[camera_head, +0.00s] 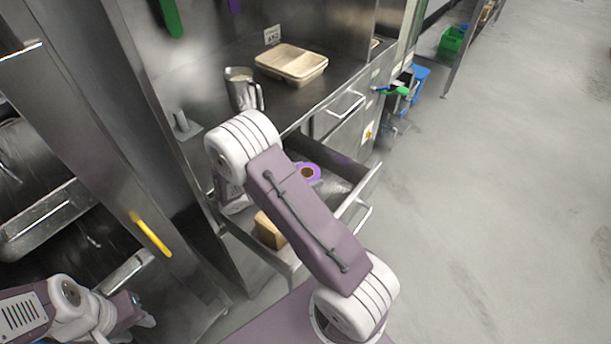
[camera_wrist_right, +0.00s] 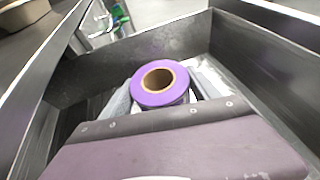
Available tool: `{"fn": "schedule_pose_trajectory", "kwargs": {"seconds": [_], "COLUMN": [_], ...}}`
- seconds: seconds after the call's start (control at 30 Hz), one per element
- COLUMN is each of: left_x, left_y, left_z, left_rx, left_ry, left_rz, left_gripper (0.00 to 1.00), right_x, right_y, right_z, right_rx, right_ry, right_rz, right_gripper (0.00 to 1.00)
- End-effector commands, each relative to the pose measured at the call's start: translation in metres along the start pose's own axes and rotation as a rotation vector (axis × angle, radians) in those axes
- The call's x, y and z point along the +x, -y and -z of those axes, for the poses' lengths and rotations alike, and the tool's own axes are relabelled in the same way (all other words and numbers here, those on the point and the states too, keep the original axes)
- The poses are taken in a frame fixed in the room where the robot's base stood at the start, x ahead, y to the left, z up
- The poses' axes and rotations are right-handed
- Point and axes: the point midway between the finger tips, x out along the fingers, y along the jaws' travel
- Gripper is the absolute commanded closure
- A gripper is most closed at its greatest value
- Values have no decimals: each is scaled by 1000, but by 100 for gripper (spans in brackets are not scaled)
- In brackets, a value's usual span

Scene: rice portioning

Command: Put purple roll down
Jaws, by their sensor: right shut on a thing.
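The purple roll (camera_wrist_right: 177,98) has a brown cardboard core and shows in the right wrist view between the fingers of my right gripper (camera_wrist_right: 170,95). My right gripper is shut on it, inside an open metal drawer (camera_wrist_right: 254,45). In the head view, part of the purple roll (camera_head: 313,169) shows beyond my right arm, within the drawer (camera_head: 345,172). My right arm hides most of the right gripper there. I cannot tell if the roll touches the drawer floor. Part of my left arm is at the lower left of the head view; its fingers are not clear.
A brown block (camera_head: 269,231) sits in the drawer's near end. On the counter above stand a metal pitcher (camera_head: 240,90) and a beige two-compartment tray (camera_head: 291,64). The drawer walls rise around the right gripper. Open floor (camera_head: 480,200) lies to the right.

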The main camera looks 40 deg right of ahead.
Motion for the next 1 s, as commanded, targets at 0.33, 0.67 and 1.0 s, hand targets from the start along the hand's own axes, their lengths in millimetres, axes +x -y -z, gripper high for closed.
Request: {"fn": "schedule_pose_trajectory", "kwargs": {"seconds": [0.33, 0.67, 1.0], "left_x": [6, 7, -4], "left_y": [0, 0, 0], "left_z": [-1, -1, 0], "left_rx": [0, 0, 0], "left_ry": [0, 0, 0], "left_rz": [0, 0, 0], "left_gripper": [64, 64, 64], "right_x": [4, 4, -2], "right_y": [0, 0, 0], "right_z": [9, 11, -4], "right_rx": [0, 0, 1], "right_ry": [0, 0, 0], "right_rz": [0, 0, 0], "right_gripper": [75, 8, 8]}}
